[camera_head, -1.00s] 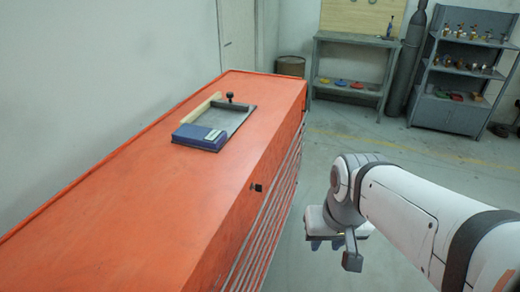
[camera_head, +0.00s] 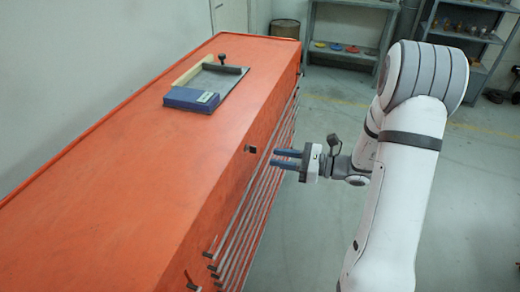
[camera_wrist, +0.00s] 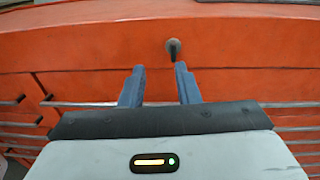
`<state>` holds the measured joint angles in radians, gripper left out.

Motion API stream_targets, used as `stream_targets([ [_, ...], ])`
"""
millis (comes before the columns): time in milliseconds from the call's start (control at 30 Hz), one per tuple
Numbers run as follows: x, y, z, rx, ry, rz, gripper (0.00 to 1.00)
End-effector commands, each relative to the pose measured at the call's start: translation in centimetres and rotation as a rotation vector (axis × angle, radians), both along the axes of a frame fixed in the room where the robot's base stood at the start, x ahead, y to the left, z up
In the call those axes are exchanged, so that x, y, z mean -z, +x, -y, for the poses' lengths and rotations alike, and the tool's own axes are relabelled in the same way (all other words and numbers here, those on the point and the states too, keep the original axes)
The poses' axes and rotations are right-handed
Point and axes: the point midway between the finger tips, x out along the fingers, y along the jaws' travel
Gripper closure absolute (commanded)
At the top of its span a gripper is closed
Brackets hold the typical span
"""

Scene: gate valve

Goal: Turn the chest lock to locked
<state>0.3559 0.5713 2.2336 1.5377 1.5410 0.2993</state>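The orange chest (camera_head: 120,170) runs along the left of the head view. Its lock (camera_head: 251,149) is a small dark piece on the upper part of the side face. In the wrist view the lock (camera_wrist: 173,48) shows as a round grey plate with a dark key-like piece pointing down. My gripper (camera_head: 274,158) is open, with two blue fingers pointing at the chest side. In the wrist view my gripper's fingers (camera_wrist: 160,68) are apart with nothing between them. The lock lies just beyond the fingertips, nearer the right finger. I cannot tell whether that finger touches it.
Drawer fronts with long bar handles (camera_head: 262,190) lie below the lock, close under my gripper. A blue box and grey plate (camera_head: 215,80) lie on the chest top. Shelves (camera_head: 465,35) stand at the back.

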Motion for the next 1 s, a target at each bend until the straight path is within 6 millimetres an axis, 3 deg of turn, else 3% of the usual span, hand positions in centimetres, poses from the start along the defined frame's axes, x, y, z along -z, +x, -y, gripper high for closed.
stream_targets([
  [167,0.6,1.3,0.4,0.056,0.051,-0.022,0.71],
  [633,0.5,3.8,-5.7,0.055,0.051,-0.021,0.71],
  [1000,0.6,4.1,-6.3,0.056,0.05,-0.022,0.71],
])
